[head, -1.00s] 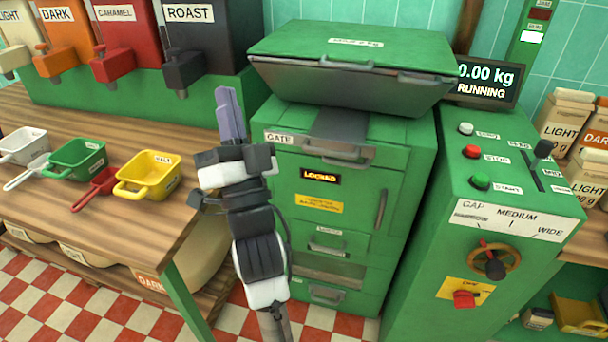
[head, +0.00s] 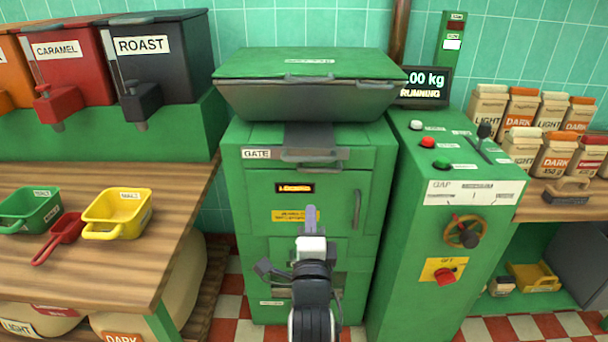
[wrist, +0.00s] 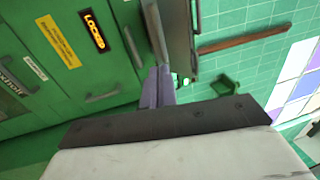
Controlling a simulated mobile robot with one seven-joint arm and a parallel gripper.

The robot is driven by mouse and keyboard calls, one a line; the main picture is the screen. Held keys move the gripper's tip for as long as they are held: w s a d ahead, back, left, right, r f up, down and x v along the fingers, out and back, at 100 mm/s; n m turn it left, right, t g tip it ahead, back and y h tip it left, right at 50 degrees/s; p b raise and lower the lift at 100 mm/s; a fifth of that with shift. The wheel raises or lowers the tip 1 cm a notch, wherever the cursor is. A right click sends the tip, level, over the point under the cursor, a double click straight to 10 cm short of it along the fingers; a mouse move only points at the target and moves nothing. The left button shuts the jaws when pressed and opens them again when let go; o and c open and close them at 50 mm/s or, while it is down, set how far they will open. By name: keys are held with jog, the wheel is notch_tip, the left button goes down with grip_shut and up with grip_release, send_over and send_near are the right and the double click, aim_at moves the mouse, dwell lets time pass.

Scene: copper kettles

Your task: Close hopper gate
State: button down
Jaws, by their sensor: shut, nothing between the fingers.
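The hopper (head: 310,100) with its green lid sits on top of the green mill cabinet (head: 235,200). The gate (head: 255,153) is the labelled grey plate under the hopper, with a grey handle (head: 310,160) on its front. A lit display (head: 296,188) below it reads "LOCKED" in the wrist view (wrist: 95,30). My gripper (head: 311,212) is shut and empty, in front of the cabinet and below the gate handle, apart from it as far as I can tell. Its shut fingers also show in the wrist view (wrist: 158,85). My arm hides part of the lower drawers.
A green control cabinet (head: 400,270) with buttons, a gap scale and a handwheel (head: 465,232) stands to the right. A screen (head: 424,86) reads "RUNNING". A wooden table (head: 150,255) with scoops, including a yellow one (head: 118,212), is at left. Bags stand at right.

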aim_at(310, 157)
jog(key=w+r+p, duration=0.1)
jog(key=w, duration=0.3)
jog(key=w+p, duration=0.1)
jog(key=w, duration=0.3)
jog(key=w+r+p, duration=0.1)
jog(key=w, duration=0.4)
jog(key=shift+a+r, duration=0.1)
jog(key=shift+r, duration=0.25)
jog(key=shift+w, duration=0.3)
jog(key=w, duration=0.6)
jog(key=shift+b, duration=0.4)
jog(key=shift+r, duration=0.3)
jog(key=shift+f, duration=0.1)
